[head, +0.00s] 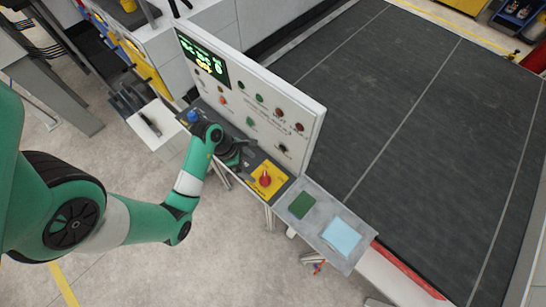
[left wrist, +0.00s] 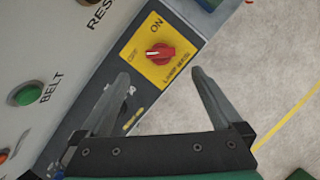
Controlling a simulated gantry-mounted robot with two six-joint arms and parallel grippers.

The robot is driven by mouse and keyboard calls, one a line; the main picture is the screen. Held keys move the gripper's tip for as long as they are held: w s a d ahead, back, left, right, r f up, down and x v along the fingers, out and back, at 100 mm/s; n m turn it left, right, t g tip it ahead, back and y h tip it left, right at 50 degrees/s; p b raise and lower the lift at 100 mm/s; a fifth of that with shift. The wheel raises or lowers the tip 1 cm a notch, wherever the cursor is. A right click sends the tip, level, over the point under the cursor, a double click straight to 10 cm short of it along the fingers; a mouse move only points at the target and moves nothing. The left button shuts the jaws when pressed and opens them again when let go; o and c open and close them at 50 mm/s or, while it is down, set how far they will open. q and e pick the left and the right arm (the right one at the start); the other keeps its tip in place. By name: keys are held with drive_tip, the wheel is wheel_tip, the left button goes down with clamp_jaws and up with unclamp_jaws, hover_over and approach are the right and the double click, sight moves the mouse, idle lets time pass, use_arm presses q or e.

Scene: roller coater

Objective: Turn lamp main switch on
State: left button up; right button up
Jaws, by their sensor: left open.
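The lamp main switch is a red rotary knob on a yellow plate, and it shows in the left wrist view (left wrist: 160,52) with ON, OFF and lamp mains lettering. A pale mark at the knob's left end lies on the side of the word OFF. In the head view a red knob (head: 265,180) sits on a yellow plate at the right part of the console. My left gripper (head: 237,155) is over the console, left of that plate. In the left wrist view its open fingers (left wrist: 160,76) are empty, with the knob beyond and between the tips, apart from them. My right gripper is not in view.
An upright white panel (head: 285,95) with several coloured buttons and a lit display (head: 202,62) stands behind the console. A green BELT button (left wrist: 28,93) is at the left wrist view's left. A grey shelf (head: 312,225) with green and light blue pieces adjoins the console.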

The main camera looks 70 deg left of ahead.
sight(264, 177)
use_arm(q)
drive_tip(key=b+x, duration=0.2)
drive_tip(key=x, duration=0.9)
drive_tip(key=shift+d+f, duration=0.1)
drive_tip(key=shift+f, duration=0.15)
drive_tip(key=c, duration=1.3)
